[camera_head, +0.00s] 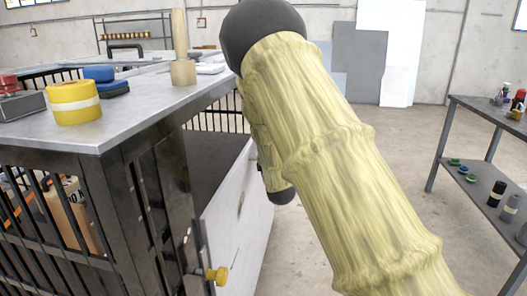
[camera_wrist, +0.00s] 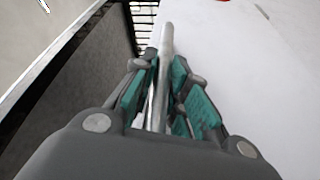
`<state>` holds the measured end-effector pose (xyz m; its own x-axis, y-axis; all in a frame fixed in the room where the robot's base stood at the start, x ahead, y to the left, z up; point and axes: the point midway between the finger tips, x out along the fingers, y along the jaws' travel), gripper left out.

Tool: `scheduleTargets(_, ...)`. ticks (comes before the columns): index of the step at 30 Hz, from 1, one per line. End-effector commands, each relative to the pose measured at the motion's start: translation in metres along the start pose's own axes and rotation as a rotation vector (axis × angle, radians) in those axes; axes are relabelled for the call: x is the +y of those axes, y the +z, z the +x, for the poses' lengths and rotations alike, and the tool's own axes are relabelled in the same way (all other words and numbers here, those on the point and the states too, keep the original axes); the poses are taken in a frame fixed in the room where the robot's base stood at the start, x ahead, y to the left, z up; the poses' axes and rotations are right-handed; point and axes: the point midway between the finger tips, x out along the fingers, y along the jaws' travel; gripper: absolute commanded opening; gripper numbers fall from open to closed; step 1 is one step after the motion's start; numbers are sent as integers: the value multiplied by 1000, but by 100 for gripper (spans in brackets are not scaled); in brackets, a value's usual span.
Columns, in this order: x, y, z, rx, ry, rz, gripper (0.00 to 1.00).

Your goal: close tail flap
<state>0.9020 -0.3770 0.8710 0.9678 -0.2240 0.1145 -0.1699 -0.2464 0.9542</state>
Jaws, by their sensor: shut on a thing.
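The white tail flap (camera_head: 235,225) hangs tilted at the end of the metal workbench, below its grey top, with a dark opening behind it. A yellow knob (camera_head: 217,276) sits near its lower left. In the wrist view, a broad white surface (camera_wrist: 250,70), which looks like the flap, fills the right side. My gripper (camera_wrist: 167,85), with teal finger pads, is shut on a thin pale bar (camera_wrist: 167,38) beside that surface. I cannot tell exactly how the bar joins the flap. In the head view my arm hides the gripper and the flap's right part.
The workbench top (camera_head: 130,118) bears a yellow tape roll (camera_head: 74,102), blue blocks (camera_head: 100,78) and a wooden post (camera_head: 181,50). A dark barred frame stands below. A grey shelf (camera_head: 480,185) with small items stands at right. Open floor lies between.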

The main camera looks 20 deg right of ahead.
Motion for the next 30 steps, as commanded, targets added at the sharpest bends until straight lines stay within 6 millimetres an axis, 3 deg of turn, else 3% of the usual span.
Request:
scheduleTargets(5,3,-4,2,7,6,1,0)
scheduleTargets(6,3,-5,3,8,6,1,19)
scheduleTargets(9,2,-5,2,8,5,0,37)
scheduleTargets(22,0,-2,-2,4,1,0,37)
scheduleTargets(30,0,-2,-38,4,0,-1,37)
